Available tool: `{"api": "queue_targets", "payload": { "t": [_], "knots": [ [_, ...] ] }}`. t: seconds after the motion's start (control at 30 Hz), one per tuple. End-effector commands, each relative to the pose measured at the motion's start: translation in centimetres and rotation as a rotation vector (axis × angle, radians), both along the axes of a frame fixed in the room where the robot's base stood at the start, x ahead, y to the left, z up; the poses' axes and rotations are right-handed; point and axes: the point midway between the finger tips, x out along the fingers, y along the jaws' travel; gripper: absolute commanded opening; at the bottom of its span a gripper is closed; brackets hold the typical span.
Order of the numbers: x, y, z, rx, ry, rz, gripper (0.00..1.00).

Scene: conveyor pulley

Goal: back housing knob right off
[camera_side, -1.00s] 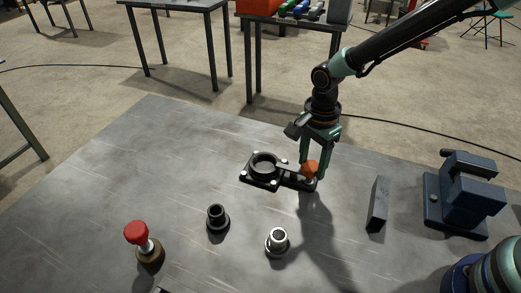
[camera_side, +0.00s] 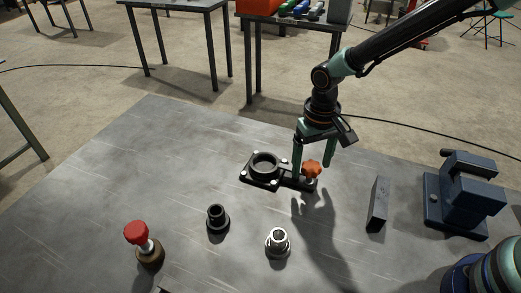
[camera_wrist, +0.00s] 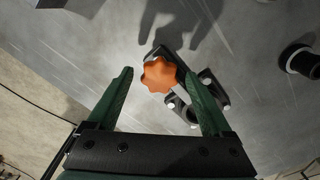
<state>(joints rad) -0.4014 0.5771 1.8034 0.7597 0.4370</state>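The orange lobed knob (camera_side: 311,168) sits on the right end of the black housing (camera_side: 247,177), which lies flat on the table and has a round bore at its left. My gripper (camera_side: 312,172) points down over the knob with a finger to either side. The gripper is open and holds nothing. The knob covers part of the housing (camera_wrist: 190,116) in the wrist view.
A dark flanged bushing (camera_side: 217,219) and a silver flanged part (camera_side: 278,242) stand in front of the housing. A red-topped tool (camera_side: 140,235) stands front left. A dark bar (camera_side: 378,204) and a blue vise (camera_side: 458,200) are at the right.

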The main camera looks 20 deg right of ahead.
Motion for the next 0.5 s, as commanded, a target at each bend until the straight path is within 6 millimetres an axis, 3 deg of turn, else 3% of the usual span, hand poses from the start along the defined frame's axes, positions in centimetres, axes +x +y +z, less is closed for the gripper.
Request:
{"api": "queue_targets", "payload": {
  "t": [0.07, 0.1, 0.13, 0.5],
  "knots": [
    [0.0, -0.01, 0.0, 0.0, 0.0, -0.001, 0.84],
    [-0.01, -0.02, 0.0, 0.0, 0.0, -0.001, 0.88],
    [-0.01, -0.02, 0.0, 0.0, 0.001, -0.002, 1.0],
    [0.04, -0.01, 0.7, 0.0, -0.001, -0.003, 1.0]
  ]
}}
